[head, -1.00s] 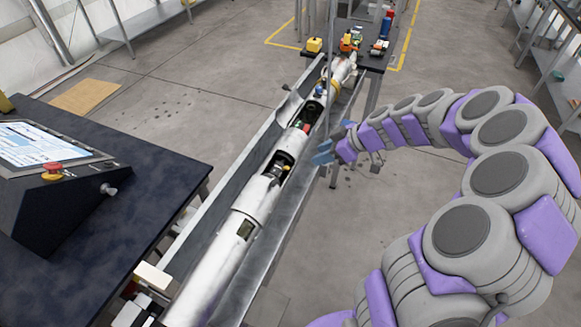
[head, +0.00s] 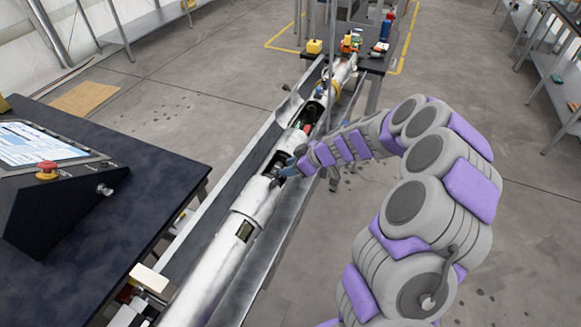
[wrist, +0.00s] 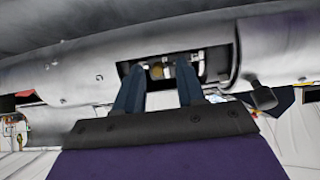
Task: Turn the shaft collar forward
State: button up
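A long white tube (head: 262,197) lies in a metal trough, with several cut-out openings along it. In the wrist view, one opening (wrist: 210,65) shows dark inside, with a brass-coloured round part (wrist: 157,71) and pale metal parts. I cannot tell for sure which of these is the shaft collar. My gripper (head: 283,172) is at the right side of this opening in the head view and partly hides it. In the wrist view, my gripper's (wrist: 159,88) two blue fingers are apart, with their tips over the opening and nothing seen held between them. Contact cannot be told.
The metal trough (head: 207,205) runs along both sides of the tube. A dark desk (head: 135,205) with a control panel and red button (head: 47,167) is on the left.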

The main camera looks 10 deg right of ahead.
jog(key=shift+d, duration=0.55)
jog(key=shift+c, duration=0.7)
jog(key=shift+a, duration=0.3)
grip_shut()
